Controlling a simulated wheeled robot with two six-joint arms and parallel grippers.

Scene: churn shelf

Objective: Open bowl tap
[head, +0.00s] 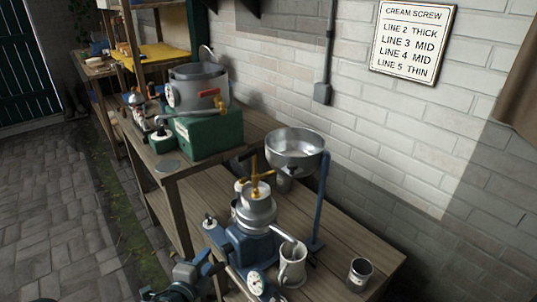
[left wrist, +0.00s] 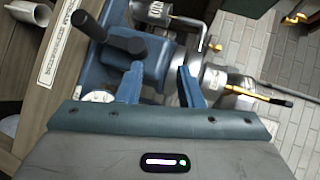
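The cream separator (head: 252,240) has a blue body and a metal top, and stands on the wooden bench. A wide metal bowl (head: 296,152) sits above it on a blue post. A brass tap (head: 257,180) stands upright at the bowl's left, over the separator's top. My left gripper (head: 205,266) is low in the head view, in front of the separator and well below the tap. In the left wrist view its two blue fingers (left wrist: 161,80) are apart, with the blue separator body (left wrist: 155,60) beyond them. I see nothing held. My right gripper is not in view.
A metal jug (head: 292,266) stands under the spout and a cup (head: 359,274) at the bench's right. A dial gauge (head: 256,282) is close to my left gripper. A green machine with a grey pot (head: 200,90) stands on the higher table behind. A black-knobbed crank (left wrist: 125,45) is near the fingers.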

